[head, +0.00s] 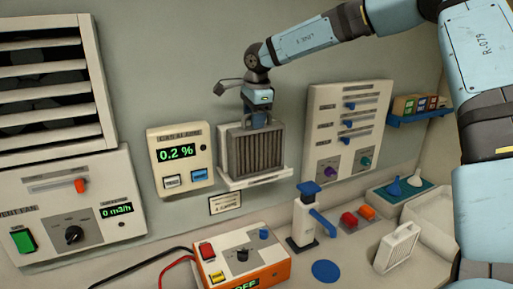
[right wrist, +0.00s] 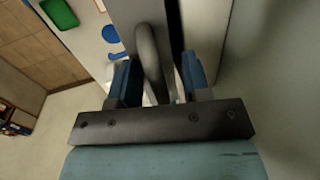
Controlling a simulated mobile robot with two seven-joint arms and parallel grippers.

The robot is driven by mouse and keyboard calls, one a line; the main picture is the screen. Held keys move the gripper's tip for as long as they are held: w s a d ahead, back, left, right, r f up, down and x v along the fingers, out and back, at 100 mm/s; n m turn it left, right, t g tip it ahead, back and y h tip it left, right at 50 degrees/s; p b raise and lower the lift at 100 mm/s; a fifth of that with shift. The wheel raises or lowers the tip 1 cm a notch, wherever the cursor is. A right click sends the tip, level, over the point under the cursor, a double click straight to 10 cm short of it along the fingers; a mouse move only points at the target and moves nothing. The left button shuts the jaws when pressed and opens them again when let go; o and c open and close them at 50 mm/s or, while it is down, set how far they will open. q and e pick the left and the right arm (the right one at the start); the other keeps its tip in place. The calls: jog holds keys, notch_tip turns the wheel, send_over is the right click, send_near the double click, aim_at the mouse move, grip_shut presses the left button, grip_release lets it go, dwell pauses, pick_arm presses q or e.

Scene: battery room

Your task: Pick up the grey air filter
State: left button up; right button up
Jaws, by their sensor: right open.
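The grey air filter (head: 257,153), a framed block with dark pleats, stands upright in a white wall holder (head: 256,183). My right gripper (head: 260,116) is at the top of the filter, reaching in from above right. In the right wrist view, my right gripper's blue fingers (right wrist: 158,88) are open, one on each side of the filter's grey loop handle (right wrist: 149,55). I cannot tell whether either finger touches it. My left gripper is not in view.
A gas alarm panel (head: 181,160) reading 0.2 % is left of the filter. A switch panel (head: 345,130) is at its right. On the bench are an orange-based device (head: 243,257), a blue-handled lever post (head: 306,222) and a white filter-like block (head: 397,248).

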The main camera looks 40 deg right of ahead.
jog(key=shift+s+a+r, duration=0.1)
grip_shut()
